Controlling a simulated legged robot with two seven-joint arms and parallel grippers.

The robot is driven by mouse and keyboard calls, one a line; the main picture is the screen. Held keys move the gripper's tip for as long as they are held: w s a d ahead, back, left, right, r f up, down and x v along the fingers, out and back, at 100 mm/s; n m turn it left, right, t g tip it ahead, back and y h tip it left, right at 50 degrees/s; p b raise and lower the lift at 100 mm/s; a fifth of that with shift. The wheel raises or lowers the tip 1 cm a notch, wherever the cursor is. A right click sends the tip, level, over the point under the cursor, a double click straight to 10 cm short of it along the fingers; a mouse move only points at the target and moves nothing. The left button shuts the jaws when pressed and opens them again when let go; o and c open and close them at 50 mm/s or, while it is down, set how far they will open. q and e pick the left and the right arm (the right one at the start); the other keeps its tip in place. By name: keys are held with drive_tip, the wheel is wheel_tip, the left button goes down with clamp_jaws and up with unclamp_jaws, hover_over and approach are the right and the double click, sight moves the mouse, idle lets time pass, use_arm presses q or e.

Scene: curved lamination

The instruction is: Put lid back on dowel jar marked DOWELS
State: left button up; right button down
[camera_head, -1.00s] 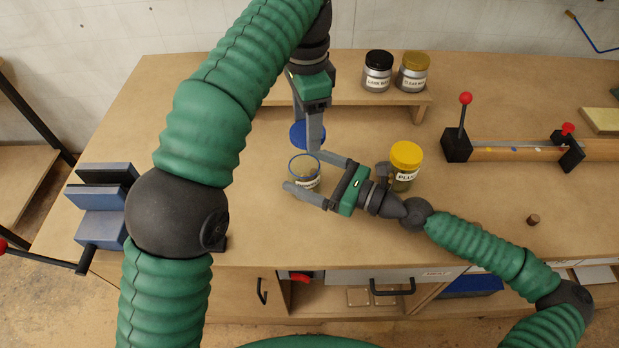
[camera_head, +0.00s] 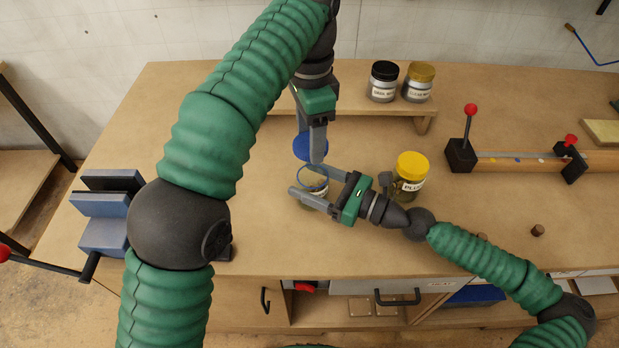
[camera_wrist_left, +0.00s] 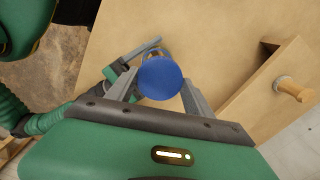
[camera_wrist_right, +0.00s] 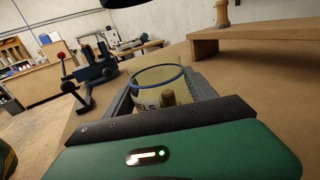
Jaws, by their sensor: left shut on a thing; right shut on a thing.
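The clear dowel jar (camera_head: 314,203) stands upright and open on the bench; the end of its label reads "ELS" in the right wrist view (camera_wrist_right: 160,103). A dowel (camera_wrist_right: 168,99) shows inside it. My right gripper (camera_head: 301,178) is shut on the jar from the right, one finger on each side. The blue lid (camera_head: 308,147) is held by my left gripper (camera_head: 314,155), which points down just behind and above the jar. In the left wrist view the lid (camera_wrist_left: 160,78) sits between the fingertips and partly hides the jar. The lid and jar appear apart.
A yellow-lidded jar (camera_head: 410,175) stands close right of my right gripper. A raised shelf (camera_head: 350,108) behind carries a black-lidded jar (camera_head: 384,81) and a gold-lidded jar (camera_head: 418,81). A clamp fixture (camera_head: 515,160) lies right. A blue vise (camera_head: 105,210) is left.

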sight(312, 186)
use_arm(q)
drive_tip(key=f, duration=0.2)
drive_tip(key=d+f, duration=0.1)
drive_tip(key=f, duration=0.1)
drive_tip(key=shift+s+f, duration=0.1)
drive_tip(key=shift+s, duration=0.1)
drive_tip(key=shift+f, duration=0.1)
drive_tip(key=shift+f, duration=0.75)
drive_tip(key=shift+f, duration=0.6)
